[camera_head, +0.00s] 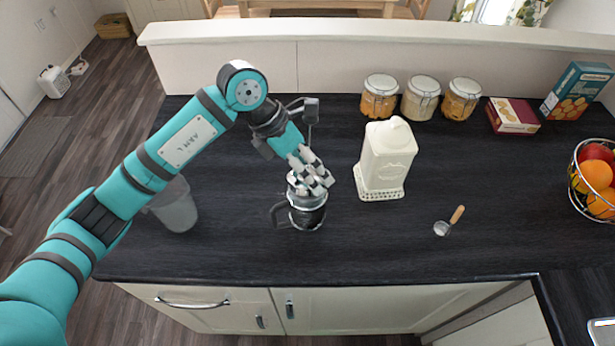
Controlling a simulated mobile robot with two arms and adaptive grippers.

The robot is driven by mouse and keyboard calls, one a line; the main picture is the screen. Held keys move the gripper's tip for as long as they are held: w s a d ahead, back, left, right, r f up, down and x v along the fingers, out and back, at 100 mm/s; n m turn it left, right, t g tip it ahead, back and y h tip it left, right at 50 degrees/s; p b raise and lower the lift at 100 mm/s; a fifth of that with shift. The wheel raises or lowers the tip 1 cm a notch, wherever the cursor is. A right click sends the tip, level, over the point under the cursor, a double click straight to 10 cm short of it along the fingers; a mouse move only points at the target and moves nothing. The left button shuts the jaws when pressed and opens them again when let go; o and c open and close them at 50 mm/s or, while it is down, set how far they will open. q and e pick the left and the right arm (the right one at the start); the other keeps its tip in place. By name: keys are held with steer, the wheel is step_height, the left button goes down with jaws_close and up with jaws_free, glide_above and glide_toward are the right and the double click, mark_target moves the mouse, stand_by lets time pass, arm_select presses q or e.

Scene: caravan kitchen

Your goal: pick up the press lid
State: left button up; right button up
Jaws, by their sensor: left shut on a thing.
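The coffee press (308,215) stands upright on the dark counter, with a dark body and a handle on its left side. The press lid (294,191) is at its top, mostly hidden by my fingers. My left gripper (314,184) reaches down from the upper left and is shut on the lid. I cannot tell whether the lid is raised at all off the press. My right gripper is not in view.
A cream canister (388,158) stands close to the right of the press. A scoop (448,222) lies farther right. A grey container (175,207) is under my left arm. Jars (421,98), boxes (513,116) and a fruit basket (596,180) stand at the back and right.

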arm_select(q)
steer(key=c, duration=0.4)
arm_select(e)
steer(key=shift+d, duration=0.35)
arm_select(q)
steer(key=shift+r, duration=0.15)
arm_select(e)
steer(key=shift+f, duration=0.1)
